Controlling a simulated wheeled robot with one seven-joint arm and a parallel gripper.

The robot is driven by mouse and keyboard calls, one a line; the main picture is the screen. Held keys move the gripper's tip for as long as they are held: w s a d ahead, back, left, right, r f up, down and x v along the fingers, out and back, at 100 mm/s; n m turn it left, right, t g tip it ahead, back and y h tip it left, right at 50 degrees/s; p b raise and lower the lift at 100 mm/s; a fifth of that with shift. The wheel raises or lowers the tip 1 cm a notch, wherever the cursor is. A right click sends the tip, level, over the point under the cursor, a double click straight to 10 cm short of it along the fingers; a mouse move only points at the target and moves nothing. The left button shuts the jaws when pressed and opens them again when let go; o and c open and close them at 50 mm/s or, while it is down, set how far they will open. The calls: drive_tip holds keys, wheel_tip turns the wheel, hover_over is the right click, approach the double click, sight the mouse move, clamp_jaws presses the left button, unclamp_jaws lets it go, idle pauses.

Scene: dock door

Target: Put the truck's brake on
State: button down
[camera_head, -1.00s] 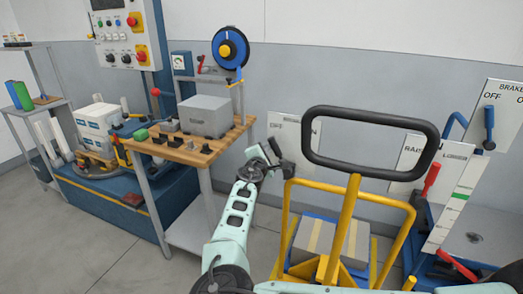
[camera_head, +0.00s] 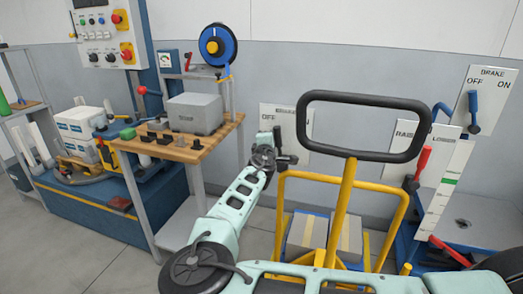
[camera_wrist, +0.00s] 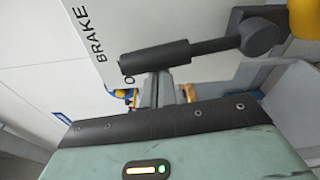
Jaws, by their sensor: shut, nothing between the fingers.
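The truck (camera_head: 348,215) is a yellow frame with a black loop handle (camera_head: 305,125). A white panel (camera_head: 270,118) stands behind the handle's left side, its label too small to read in the head view. The wrist view shows a white panel (camera_wrist: 110,25) marked BRAKE, with part of another letter below. A dark lever (camera_wrist: 190,53) with a round hub crosses in front of it, its tip near that letter. My gripper (camera_wrist: 160,92) is shut and empty, close beside the lever; I cannot tell whether they touch. In the head view my gripper (camera_head: 284,158) is left of the handle.
Another BRAKE board (camera_head: 487,95), with OFF and ON marks and a blue lever, hangs at far right. A raise/lower board (camera_head: 410,150) with a red lever is beside it. A wooden bench (camera_head: 180,148) stands at left. Boxes (camera_head: 305,235) sit behind the truck's frame.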

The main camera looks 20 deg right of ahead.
drive_tip(key=s+d+m+b, duration=0.1)
drive_tip(key=m+b, duration=0.1)
drive_tip(key=s+d+m+b, duration=0.1)
drive_tip(key=d+m+b, duration=0.1)
drive_tip(key=b, duration=0.1)
drive_tip(key=shift+s+m, duration=0.15)
drive_tip(key=shift+m, duration=0.15)
drive_tip(key=shift+s+d+m+t+h+b, duration=0.2)
drive_tip(key=shift+s+d+m+b, duration=0.25)
drive_tip(key=shift+d+m+b, duration=0.35)
drive_tip(key=shift+s+d+m+t+h+b, duration=0.1)
drive_tip(key=shift+s+d+m+h+b, duration=0.1)
drive_tip(key=shift+s+d+m+b, duration=0.55)
drive_tip(key=shift+w+a+m, duration=0.15)
drive_tip(key=shift+w+m, duration=0.05)
drive_tip(key=shift+m, duration=0.15)
